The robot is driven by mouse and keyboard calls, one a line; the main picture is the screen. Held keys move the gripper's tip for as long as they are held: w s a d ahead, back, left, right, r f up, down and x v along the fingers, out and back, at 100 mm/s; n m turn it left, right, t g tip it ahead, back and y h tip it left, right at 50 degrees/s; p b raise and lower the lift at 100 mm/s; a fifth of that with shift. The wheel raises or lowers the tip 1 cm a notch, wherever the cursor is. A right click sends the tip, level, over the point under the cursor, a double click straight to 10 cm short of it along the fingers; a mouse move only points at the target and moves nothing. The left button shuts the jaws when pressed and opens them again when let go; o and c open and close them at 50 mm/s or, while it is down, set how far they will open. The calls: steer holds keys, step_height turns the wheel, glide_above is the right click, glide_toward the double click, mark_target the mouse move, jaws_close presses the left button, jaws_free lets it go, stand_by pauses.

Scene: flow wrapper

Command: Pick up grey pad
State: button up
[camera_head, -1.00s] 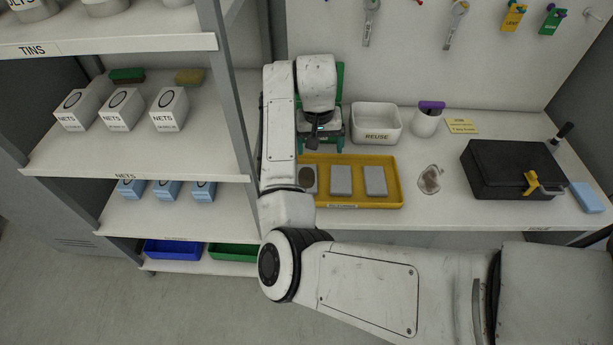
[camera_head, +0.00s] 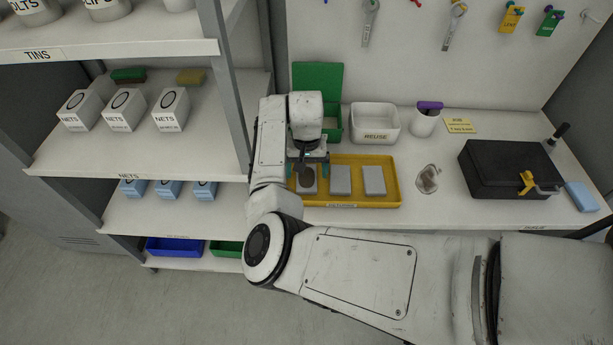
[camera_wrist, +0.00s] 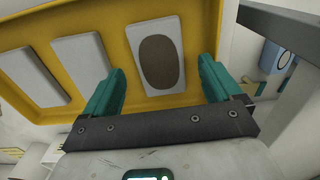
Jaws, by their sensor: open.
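Three grey pads lie in a row in a yellow tray (camera_head: 370,201) on the bench. The left pad (camera_head: 306,187) has a dark brown oval on its top; in the wrist view this pad (camera_wrist: 145,35) is nearest the jaws. The middle pad (camera_head: 340,180) and right pad (camera_head: 374,180) look plain grey; the wrist view shows them at the left (camera_wrist: 82,58) (camera_wrist: 34,77). My gripper (camera_wrist: 160,85) is open and empty, its teal fingers reaching toward either side of the marked pad. In the head view my gripper (camera_head: 307,170) is over the tray's left end, partly hiding that pad.
A green open box (camera_head: 318,78) stands behind my gripper, with a white REUSE bin (camera_head: 375,122) to its right. A shelf post (camera_head: 225,90) rises close on the left.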

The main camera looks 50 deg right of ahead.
steer(key=shift+f, duration=1)
steer(key=c, duration=1.1)
steer(key=shift+r, duration=0.1)
